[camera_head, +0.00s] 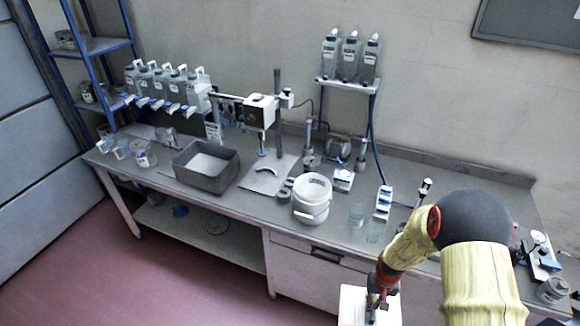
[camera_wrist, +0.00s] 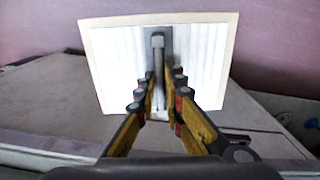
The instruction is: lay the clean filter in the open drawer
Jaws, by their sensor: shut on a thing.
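A flat white pleated filter with a pale frame (camera_wrist: 105,65) fills the upper middle of the wrist view. It also shows at the bottom of the head view (camera_head: 352,305). My gripper (camera_wrist: 163,108) is shut on the filter, its fingers on either side of a grey upright piece at the filter's middle. In the head view my gripper (camera_head: 376,290) is in front of the bench, low at the right. A drawer front with a dark handle (camera_head: 326,256) is in the bench below the white bucket. I cannot tell from these views which drawer is open; my arm and the filter hide part of the bench front.
The grey bench top (camera_head: 235,212) carries a white bucket (camera_head: 312,196), a grey bin (camera_head: 205,178), clear beakers (camera_head: 357,213) and a stand with a white unit (camera_head: 259,111). Blue shelving (camera_head: 95,47) stands at the left. The red floor (camera_head: 130,285) is clear at the lower left.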

